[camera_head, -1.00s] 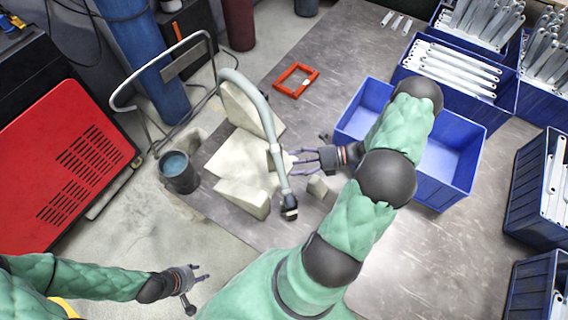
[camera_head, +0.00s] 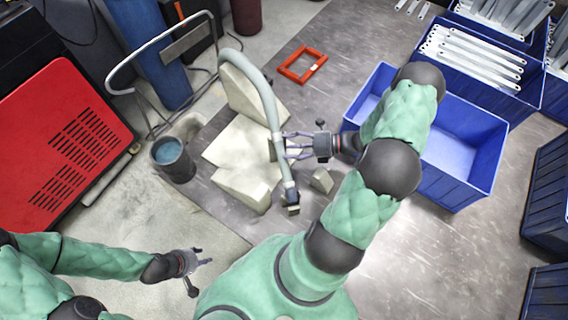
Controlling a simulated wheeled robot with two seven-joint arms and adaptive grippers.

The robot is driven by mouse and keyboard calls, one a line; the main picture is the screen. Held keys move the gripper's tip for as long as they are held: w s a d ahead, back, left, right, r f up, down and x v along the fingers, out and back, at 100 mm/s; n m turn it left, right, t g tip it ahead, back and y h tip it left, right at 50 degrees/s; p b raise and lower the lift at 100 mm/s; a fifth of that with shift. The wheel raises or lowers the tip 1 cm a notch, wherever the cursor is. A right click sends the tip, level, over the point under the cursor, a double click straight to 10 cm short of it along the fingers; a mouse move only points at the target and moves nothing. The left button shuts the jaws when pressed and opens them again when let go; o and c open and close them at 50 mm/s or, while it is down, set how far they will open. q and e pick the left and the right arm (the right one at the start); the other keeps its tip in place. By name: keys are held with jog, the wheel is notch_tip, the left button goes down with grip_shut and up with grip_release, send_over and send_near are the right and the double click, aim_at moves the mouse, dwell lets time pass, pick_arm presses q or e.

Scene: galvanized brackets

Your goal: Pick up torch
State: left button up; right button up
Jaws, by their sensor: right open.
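The torch (camera_head: 268,104) is a long pale grey curved tube with a dark tip. It leans over cream-coloured blocks (camera_head: 237,146) on the grey metal table. My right gripper (camera_head: 284,146) is open, with its fingers at the lower straight part of the torch. The fingers reach toward the tube from the right; I cannot tell whether they touch it. My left gripper (camera_head: 205,257) is low at the left, over the floor, away from the torch. Its fingers look spread and empty.
An empty blue bin (camera_head: 462,165) stands right of the torch, behind my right arm. More blue bins (camera_head: 475,62) hold metal brackets. A red-orange frame (camera_head: 301,64) lies on the table. A dark cup (camera_head: 172,158), a metal tube rack (camera_head: 160,40) and a red panel (camera_head: 62,150) are at left.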

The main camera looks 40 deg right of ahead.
jog(key=shift+x, duration=1.1)
